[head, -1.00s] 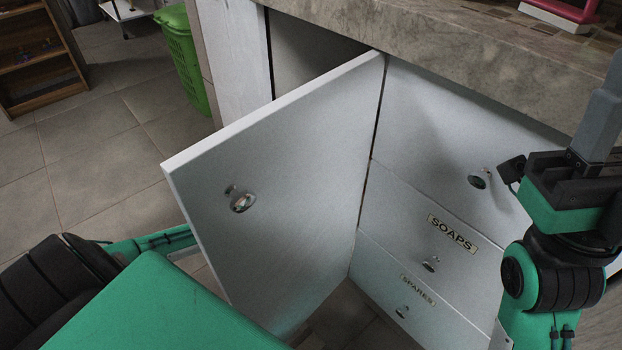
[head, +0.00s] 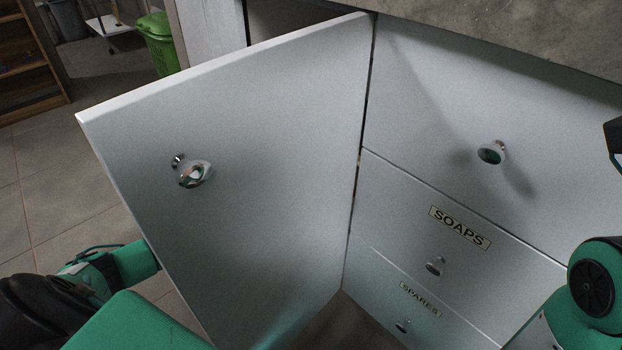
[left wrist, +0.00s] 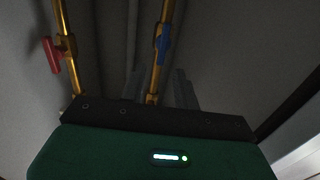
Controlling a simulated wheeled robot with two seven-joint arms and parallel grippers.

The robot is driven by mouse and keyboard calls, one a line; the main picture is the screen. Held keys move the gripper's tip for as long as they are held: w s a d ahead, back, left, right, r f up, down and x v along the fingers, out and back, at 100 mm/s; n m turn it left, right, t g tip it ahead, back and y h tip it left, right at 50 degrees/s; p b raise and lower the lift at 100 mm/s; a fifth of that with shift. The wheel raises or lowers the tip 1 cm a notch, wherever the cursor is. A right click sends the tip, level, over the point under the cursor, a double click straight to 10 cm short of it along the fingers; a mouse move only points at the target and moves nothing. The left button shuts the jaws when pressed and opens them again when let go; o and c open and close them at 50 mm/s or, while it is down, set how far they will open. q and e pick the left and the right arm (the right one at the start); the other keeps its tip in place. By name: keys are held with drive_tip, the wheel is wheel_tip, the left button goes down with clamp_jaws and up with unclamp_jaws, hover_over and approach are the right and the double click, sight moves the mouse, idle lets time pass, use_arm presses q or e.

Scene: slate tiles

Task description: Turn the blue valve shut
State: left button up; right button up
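In the left wrist view, a blue valve handle (left wrist: 163,46) sits on the right of two upright brass pipes (left wrist: 154,78) in a dim space. The handle looks roughly in line with its pipe. My left gripper (left wrist: 157,86) is below it, its two grey fingers apart on either side of the pipe. The fingers look open and short of the handle, though the dark makes contact hard to judge. In the head view my left arm (head: 120,266) passes behind the open white door (head: 260,130), which hides the gripper and valve. My right gripper is out of view.
A red valve handle (left wrist: 52,55) is on the left brass pipe. Labelled drawers (head: 440,190) stand right of the door under a stone counter (head: 520,30). My right arm (head: 598,280) is in front of the drawers. A green bin (head: 158,42) stands at the back left.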

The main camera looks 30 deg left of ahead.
use_arm(q)
drive_tip(key=b+x, duration=0.2)
drive_tip(key=x, duration=0.3)
drive_tip(key=shift+w+b, duration=0.15)
drive_tip(key=shift+b, duration=0.15)
drive_tip(key=shift+d, duration=0.1)
drive_tip(key=shift+c, duration=0.4)
clamp_jaws()
